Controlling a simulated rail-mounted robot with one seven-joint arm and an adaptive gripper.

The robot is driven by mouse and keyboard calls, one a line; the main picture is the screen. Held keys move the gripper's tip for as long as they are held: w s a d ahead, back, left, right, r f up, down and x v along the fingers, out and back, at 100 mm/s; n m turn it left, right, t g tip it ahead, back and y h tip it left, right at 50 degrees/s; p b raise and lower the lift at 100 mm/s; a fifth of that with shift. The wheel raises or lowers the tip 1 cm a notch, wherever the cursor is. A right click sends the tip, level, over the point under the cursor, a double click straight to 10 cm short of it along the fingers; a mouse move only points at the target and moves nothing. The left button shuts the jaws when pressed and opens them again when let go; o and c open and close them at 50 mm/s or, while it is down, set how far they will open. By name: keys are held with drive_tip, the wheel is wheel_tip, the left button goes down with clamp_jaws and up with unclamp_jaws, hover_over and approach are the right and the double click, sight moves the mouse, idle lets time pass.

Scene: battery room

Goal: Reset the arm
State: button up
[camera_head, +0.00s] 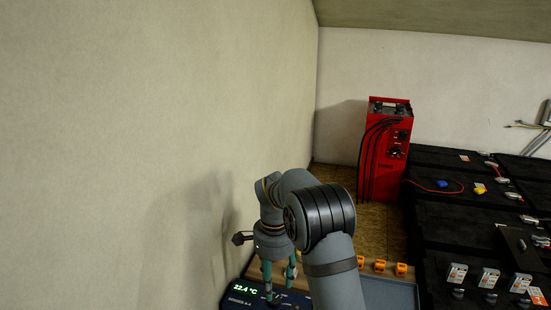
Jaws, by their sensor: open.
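My arm (335,265) rises from the bottom of the view and bends over to the left. My gripper (279,281) hangs from its end with the fingers pointing down, close to the left wall. The two teal fingers are apart, with nothing seen between them. Whether the fingertips touch the device cannot be told.
A red charger unit (391,150) with black cables stands in the back corner. Black battery blocks (455,215) fill the right side, with small labelled parts on them. Several orange pieces (379,266) sit by a grey tray (392,296). The plain wall (150,130) bounds the left.

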sight(274, 299)
wheel_tip(274, 299, up, 6)
wheel_tip(274, 299, down, 12)
drive_tip(key=shift+s+f, duration=0.1)
drive_tip(key=shift+s, duration=0.05)
drive_tip(key=shift+r+n+p, duration=0.4)
drive_tip(key=shift+n+p, duration=0.3)
drive_tip(key=shift+p, duration=0.05)
drive_tip(key=n+p, duration=0.2)
drive_tip(key=n, duration=0.2)
drive_tip(key=shift+r+p, duration=0.1)
drive_tip(key=shift+p, duration=0.3)
drive_tip(key=n+p, duration=0.4)
drive_tip(key=n, duration=0.2)
drive_tip(key=n+p, duration=0.3)
drive_tip(key=n, duration=0.2)
drive_tip(key=shift+p, duration=0.4)
drive_tip(key=shift+f+n+p, duration=0.15)
drive_tip(key=shift+n+p, duration=0.35)
drive_tip(key=shift+n, duration=0.4)
drive_tip(key=shift+f+n+p, duration=0.15)
drive_tip(key=shift+n+p, duration=0.3)
drive_tip(key=shift+n, duration=0.45)
